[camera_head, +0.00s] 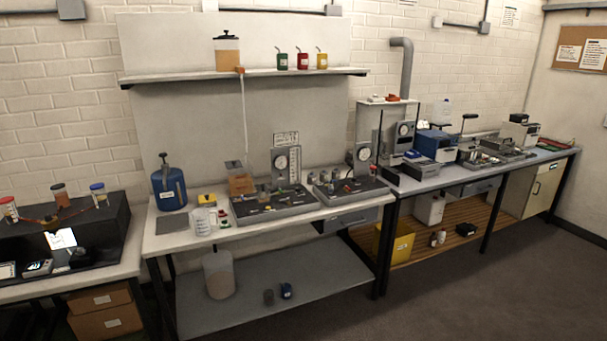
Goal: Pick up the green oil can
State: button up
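The green oil can (282,61) is small and has a thin spout. It stands upright on the wall shelf (190,77) above the middle workbench. A red oil can (302,61) stands just right of it, and a yellow oil can (322,61) stands right of the red one. All three are apart from each other. My gripper is not in view.
A jar with tan contents (227,56) stands left of the cans on the shelf. The floor (450,300) at front right is clear.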

aim_at(282, 59)
jog(key=i, duration=1.95)
